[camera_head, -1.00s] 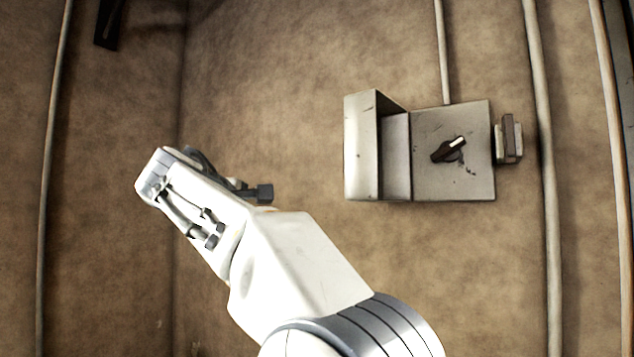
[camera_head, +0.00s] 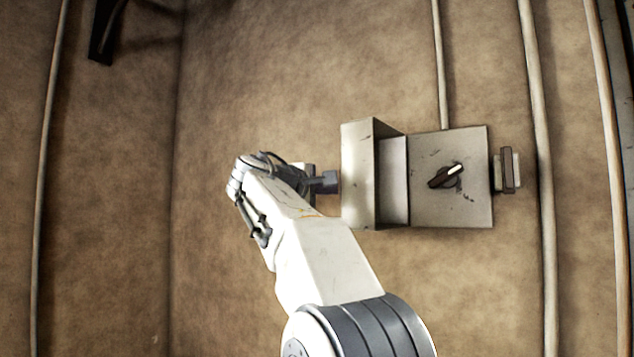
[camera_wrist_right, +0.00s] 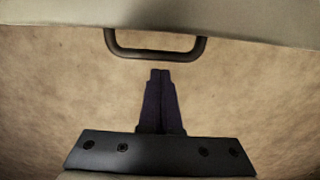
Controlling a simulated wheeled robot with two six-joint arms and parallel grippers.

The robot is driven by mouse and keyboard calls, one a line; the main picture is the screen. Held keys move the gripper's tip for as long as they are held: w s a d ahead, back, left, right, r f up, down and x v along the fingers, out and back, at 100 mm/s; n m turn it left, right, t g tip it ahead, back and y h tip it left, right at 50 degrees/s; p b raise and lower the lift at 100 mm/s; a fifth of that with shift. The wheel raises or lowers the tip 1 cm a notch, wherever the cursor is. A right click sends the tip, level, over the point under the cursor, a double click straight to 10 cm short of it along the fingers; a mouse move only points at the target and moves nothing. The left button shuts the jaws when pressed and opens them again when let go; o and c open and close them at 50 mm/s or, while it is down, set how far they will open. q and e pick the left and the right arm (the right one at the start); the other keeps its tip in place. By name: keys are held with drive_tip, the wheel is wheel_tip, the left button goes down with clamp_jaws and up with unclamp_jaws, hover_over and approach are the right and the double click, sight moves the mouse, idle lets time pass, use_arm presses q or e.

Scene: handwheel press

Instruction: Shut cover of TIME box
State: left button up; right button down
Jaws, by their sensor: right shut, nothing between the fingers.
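The grey metal box (camera_head: 466,205) is on the brown wall at the right of the head view, with a dark knob (camera_head: 446,176) on its face. Its cover (camera_head: 358,175) appears to stand open, out from the wall on the box's left side. No TIME lettering is readable. My right gripper (camera_head: 332,181) is shut and empty, just left of the cover; I cannot tell whether it touches. In the right wrist view, the shut fingers (camera_wrist_right: 160,75) point at a dark U-shaped handle (camera_wrist_right: 155,52) on a pale panel, with a small gap visible. My left gripper is out of view.
A dark bracket (camera_head: 507,170) sits at the box's right side. A pipe (camera_head: 440,65) runs up from the box, and longer vertical pipes (camera_head: 541,120) stand to its right. A dark fixture (camera_head: 103,35) is at upper left.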

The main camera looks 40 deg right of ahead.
drive_tip(key=s, duration=0.1)
drive_tip(key=s+a, duration=0.1)
drive_tip(key=shift+s, duration=0.35)
drive_tip(key=shift+a+f+t, duration=0.1)
drive_tip(key=shift+a+t, duration=0.1)
drive_tip(key=shift+t, duration=0.1)
